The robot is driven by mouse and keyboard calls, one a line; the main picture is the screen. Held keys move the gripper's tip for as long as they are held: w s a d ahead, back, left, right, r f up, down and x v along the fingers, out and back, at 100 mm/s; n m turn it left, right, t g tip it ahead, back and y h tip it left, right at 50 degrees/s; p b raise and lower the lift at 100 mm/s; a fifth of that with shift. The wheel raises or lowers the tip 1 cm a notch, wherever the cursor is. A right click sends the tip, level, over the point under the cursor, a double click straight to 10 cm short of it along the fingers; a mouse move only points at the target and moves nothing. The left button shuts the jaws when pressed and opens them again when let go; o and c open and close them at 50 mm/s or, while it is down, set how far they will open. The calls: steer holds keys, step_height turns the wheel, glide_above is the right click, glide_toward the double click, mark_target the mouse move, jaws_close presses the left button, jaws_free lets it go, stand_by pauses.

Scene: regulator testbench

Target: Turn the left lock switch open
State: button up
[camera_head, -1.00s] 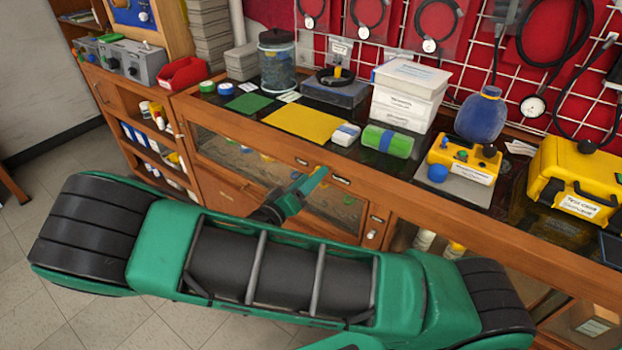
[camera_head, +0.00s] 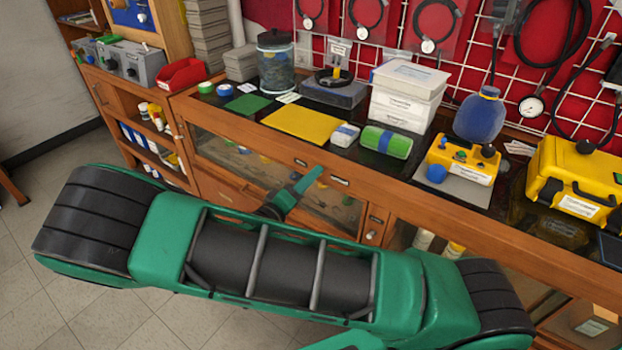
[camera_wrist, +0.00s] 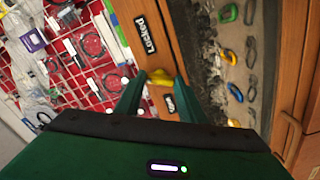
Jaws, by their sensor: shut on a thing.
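The left lock switch is a small yellow knob (camera_wrist: 161,77) on the wooden cabinet rail. In the wrist view it sits between a "Locked" label (camera_wrist: 145,34) above and a smaller label below, which seems to read "Open" (camera_wrist: 170,103). My gripper (camera_wrist: 160,88) has one green finger on each side of the knob and is shut on it. Which label the knob points to cannot be told. In the head view my gripper (camera_head: 318,172) reaches the rail between two labels, and its fingers hide the knob.
The glass-fronted cabinet (camera_head: 235,145) lies right before my arm. On its top are a yellow mat (camera_head: 305,124), a green roll (camera_head: 387,141), white boxes (camera_head: 405,98) and a yellow device (camera_head: 462,160). Another small lock (camera_head: 371,234) is on the cabinet front, lower right.

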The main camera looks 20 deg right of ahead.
steer(key=n, duration=0.4)
steer(key=shift+a+f, duration=0.2)
steer(key=shift+a, duration=0.1)
steer(key=n, duration=0.3)
steer(key=shift+n, duration=0.3)
steer(key=n, duration=0.3)
steer(key=shift+n, duration=1.9)
steer(key=shift+r, duration=0.1)
steer(key=o, duration=1.1)
steer(key=shift+d, duration=0.1)
steer(key=shift+c, duration=0.2)
